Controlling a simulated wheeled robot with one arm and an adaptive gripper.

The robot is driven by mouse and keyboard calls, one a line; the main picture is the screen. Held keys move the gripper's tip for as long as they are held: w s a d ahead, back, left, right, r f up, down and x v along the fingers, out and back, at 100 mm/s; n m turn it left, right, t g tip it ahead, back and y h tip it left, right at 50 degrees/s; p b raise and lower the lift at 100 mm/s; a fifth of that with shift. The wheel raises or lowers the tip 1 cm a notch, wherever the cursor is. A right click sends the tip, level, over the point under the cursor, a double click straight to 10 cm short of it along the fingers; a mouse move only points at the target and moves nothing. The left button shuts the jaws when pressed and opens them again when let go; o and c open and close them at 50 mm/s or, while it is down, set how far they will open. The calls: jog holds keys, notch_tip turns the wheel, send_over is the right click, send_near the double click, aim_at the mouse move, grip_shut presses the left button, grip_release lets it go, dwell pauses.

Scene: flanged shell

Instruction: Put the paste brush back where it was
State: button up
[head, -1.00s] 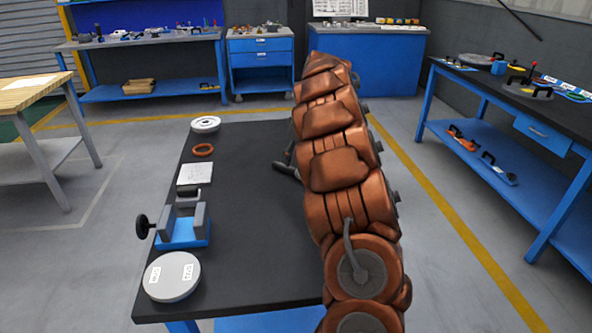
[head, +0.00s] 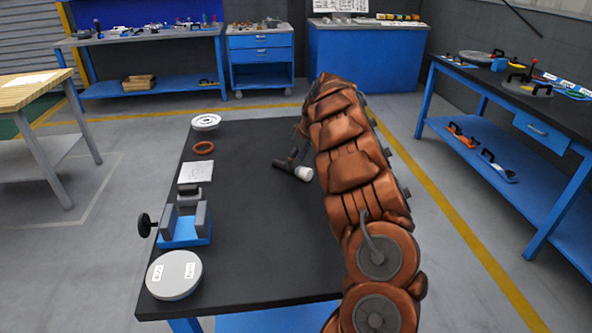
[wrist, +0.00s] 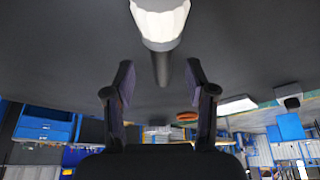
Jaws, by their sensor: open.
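The paste brush has a white head (wrist: 160,22), a grey collar and a dark handle (wrist: 161,68). In the head view it lies on the dark bench top, its white end (head: 304,173) just left of my arm. In the wrist view my gripper (wrist: 160,75) is open, with a finger on each side of the handle line and clear gaps to both. The brush is apart from the fingers. In the head view my arm hides most of the gripper.
Along the bench's left side stand a white ring-shaped part (head: 206,122), an orange ring (head: 203,148), a white sheet (head: 195,172), a blue vise (head: 185,229) and a grey labelled disc (head: 174,275). The bench's middle is clear.

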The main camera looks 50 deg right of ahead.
jog(key=shift+x, duration=1.5)
jog(key=shift+a, duration=0.1)
jog(key=shift+c, duration=0.2)
grip_shut()
